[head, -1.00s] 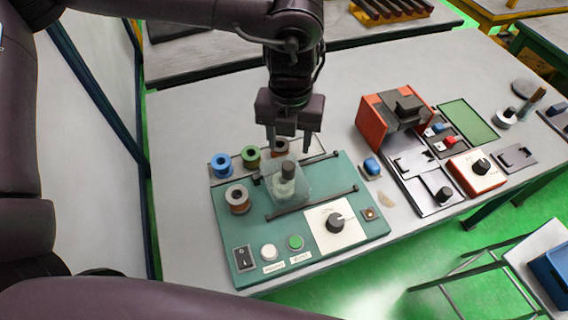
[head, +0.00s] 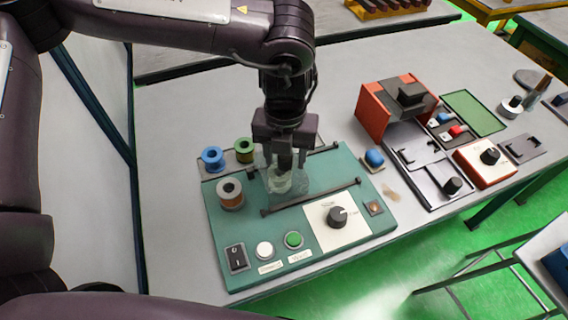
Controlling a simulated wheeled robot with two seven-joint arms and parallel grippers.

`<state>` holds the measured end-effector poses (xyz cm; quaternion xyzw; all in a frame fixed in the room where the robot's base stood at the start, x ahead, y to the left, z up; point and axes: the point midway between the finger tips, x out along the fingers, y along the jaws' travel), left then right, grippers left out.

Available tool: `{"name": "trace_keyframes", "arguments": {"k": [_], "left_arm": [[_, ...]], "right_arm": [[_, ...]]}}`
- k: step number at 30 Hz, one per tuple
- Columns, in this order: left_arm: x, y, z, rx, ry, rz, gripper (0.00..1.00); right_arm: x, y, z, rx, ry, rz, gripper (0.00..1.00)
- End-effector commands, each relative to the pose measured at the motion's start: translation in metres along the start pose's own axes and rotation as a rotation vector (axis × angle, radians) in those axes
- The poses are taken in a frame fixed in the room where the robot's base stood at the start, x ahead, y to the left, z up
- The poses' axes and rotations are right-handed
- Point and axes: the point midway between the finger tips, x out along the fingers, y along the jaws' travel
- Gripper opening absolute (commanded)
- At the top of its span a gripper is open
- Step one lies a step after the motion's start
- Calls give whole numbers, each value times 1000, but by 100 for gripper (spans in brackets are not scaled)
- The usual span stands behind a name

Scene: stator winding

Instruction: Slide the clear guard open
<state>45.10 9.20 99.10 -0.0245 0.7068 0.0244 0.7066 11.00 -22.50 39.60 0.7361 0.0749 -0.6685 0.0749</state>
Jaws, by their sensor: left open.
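The clear guard (head: 297,186) is a see-through cover between two dark rails on the green winding machine panel (head: 225,262). A pale round part (head: 279,181) shows under or within the guard. My left gripper (head: 285,162) points down right over the guard, with its open fingers at the guard's top. The fingers hide much of the guard's upper part, and I cannot tell whether they touch it. My right gripper does not show in the head view.
A blue spool (head: 213,159), a green spool (head: 244,150) and a copper spool (head: 231,193) stand left of the guard. A dial (head: 338,216), a rocker switch (head: 236,257) and buttons sit on the front. A red-sided fixture (head: 373,112) stands to the right.

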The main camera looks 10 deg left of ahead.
Motion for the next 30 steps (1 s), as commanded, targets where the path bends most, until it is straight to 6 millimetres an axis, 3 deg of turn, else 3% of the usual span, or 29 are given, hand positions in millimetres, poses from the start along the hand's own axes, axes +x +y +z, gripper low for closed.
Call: {"name": "trace_keyframes", "arguments": {"k": [1, 9, 30], "left_arm": [[0, 0, 0, 0, 0, 0, 49], [0, 0, 0, 0, 0, 0, 16], [0, -25, 14, 0, -1, -1, 16]], "right_arm": [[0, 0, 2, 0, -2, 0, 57], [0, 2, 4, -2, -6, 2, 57], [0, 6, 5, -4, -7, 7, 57]]}}
